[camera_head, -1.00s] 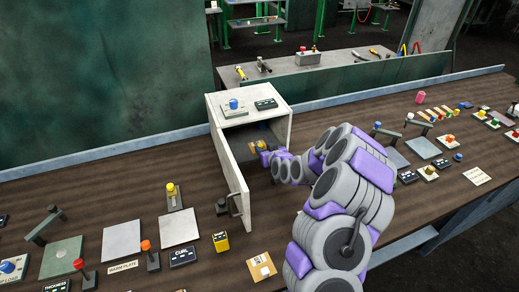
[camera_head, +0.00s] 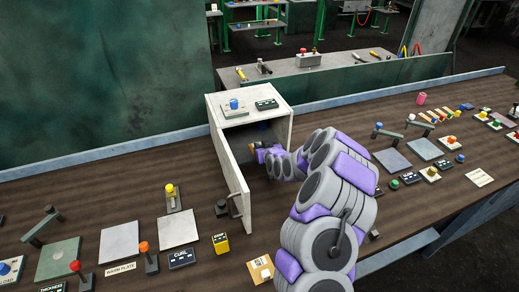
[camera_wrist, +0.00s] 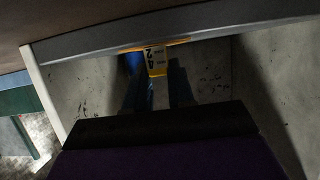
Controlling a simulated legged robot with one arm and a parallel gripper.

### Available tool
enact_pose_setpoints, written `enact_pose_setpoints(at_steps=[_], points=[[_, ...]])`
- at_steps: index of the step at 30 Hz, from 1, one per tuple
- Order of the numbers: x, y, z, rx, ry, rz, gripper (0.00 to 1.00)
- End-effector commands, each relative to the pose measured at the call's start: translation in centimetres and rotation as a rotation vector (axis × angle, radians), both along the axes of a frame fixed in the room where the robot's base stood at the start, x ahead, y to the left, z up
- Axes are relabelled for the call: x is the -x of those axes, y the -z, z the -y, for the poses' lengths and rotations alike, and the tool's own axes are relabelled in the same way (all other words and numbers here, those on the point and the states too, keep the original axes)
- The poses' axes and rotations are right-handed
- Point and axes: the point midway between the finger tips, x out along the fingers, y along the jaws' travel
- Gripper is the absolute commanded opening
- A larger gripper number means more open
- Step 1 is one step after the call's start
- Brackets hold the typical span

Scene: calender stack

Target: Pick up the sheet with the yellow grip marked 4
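My gripper (camera_head: 257,153) reaches through the open front of a white box-shaped cabinet (camera_head: 218,140). In the wrist view, a yellow grip with a pale label and dark marks (camera_wrist: 155,62) stands between or just beyond my dark fingertips (camera_wrist: 155,84). Most of any sheet is hidden in shadow. Whether the fingers touch the grip cannot be told.
The cabinet door (camera_head: 236,190) stands open toward the front, left of my arm. A blue knob (camera_head: 234,104) is on the cabinet top. A yellow block (camera_head: 220,243) and plates lie left on the bench. Several small coloured-knob parts (camera_head: 450,139) lie right.

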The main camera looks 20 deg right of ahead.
Motion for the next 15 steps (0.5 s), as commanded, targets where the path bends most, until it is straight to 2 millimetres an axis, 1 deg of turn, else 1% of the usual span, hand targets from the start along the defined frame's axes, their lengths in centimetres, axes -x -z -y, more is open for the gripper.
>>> enact_pose_setpoints(at_steps=[1, 6, 15], points=[[0.00, 0.01, 0.00, 0.000, 0.000, 0.000, 0.16], [0.01, 0.02, 0.01, 0.000, 0.000, 0.000, 0.00], [0.01, -0.03, 0.00, 0.000, 0.000, 0.000, 0.00]])
